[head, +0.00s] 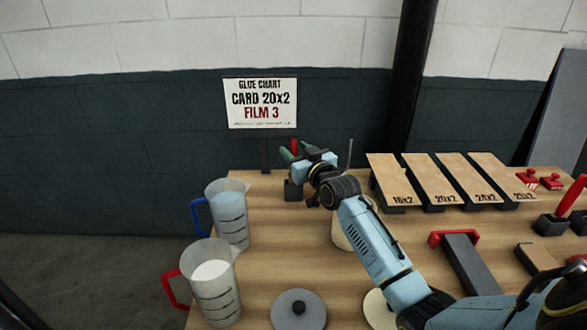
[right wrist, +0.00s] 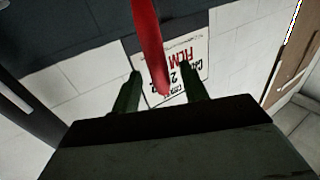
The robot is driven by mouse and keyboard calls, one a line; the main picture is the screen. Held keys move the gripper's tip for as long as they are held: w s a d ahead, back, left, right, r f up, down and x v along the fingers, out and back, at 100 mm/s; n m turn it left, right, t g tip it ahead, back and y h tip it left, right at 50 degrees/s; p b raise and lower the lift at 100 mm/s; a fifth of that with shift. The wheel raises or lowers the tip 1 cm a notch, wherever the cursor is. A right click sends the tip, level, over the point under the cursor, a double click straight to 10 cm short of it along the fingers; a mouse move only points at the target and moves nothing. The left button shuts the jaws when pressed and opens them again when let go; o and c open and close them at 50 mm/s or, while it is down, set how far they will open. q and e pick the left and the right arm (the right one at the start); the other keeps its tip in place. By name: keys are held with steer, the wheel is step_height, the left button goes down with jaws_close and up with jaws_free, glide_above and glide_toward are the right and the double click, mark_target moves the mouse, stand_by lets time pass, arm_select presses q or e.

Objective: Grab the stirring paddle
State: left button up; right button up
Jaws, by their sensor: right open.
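A red handle (head: 294,146), which I take to be the stirring paddle's, stands up at the back of the table, above a small dark block (head: 292,191). Its lower part is hidden by my gripper. My right gripper (head: 291,153) is open at the handle, with green fingers. In the right wrist view the red handle (right wrist: 151,45) shows between the two fingertips (right wrist: 160,88), with a gap visible on both sides. My left gripper is not in view.
Two clear jugs, one blue-handled (head: 228,222) and one red-handled (head: 214,285), stand at the left edge. A grey lid (head: 298,309) lies in front. Labelled boards (head: 435,178) and another red-handled tool (head: 569,196) are at right. A wall sign (head: 260,103) hangs behind.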

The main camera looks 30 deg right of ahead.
steer(key=shift+w+d+f, duration=0.1)
steer(key=shift+w, duration=0.85)
jaws_close()
